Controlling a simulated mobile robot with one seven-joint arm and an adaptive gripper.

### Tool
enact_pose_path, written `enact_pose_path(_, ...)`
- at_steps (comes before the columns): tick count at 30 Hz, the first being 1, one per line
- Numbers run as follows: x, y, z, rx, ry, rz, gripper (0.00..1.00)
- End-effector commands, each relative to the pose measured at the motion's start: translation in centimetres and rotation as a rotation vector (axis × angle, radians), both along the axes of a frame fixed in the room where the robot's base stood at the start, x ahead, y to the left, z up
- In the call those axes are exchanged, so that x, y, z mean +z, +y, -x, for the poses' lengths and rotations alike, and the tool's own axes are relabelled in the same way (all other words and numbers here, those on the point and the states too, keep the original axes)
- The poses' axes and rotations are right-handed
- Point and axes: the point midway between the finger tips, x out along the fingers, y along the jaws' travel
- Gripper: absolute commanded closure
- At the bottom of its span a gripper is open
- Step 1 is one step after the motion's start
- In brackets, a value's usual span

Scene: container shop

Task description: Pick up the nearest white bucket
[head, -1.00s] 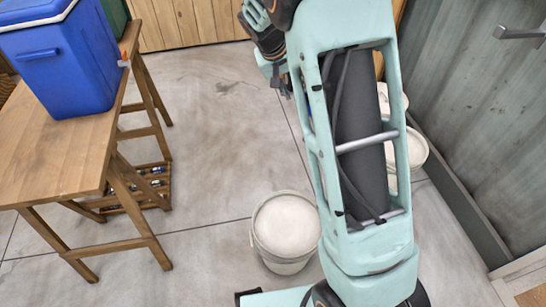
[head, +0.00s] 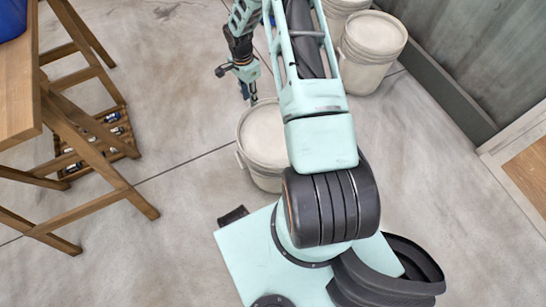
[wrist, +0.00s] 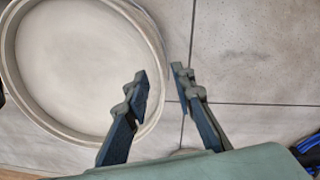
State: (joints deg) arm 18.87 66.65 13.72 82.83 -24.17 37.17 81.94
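The nearest white bucket (head: 262,143) stands upright on the floor, just in front of my base in the head view. It has a pale lid and a handle at its left side. In the wrist view its round lid (wrist: 75,62) fills the left side. My gripper (wrist: 160,76) is open and empty, pointing down. One finger overlaps the lid's right part in the picture, and the other is over the floor just right of the rim. In the head view my gripper (head: 247,92) is at the bucket's far left side, above the floor. I cannot tell whether it touches the bucket.
Two more white buckets, one nearer (head: 371,50) and one behind it (head: 338,14), stand by the grey wall (head: 460,45) at upper right. A wooden table (head: 18,85) with a blue cooler (head: 12,18) is at left, a low bottle rack (head: 100,145) beneath. Floor between table and bucket is clear.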

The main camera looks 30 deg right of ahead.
Motion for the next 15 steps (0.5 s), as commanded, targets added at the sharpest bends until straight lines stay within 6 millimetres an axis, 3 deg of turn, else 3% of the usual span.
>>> enact_pose_path(7,-4.0,-0.1,0.4,0.003,0.002,0.000,0.77)
enact_pose_path(15,-7.1,0.0,0.9,0.004,0.003,0.000,0.77)
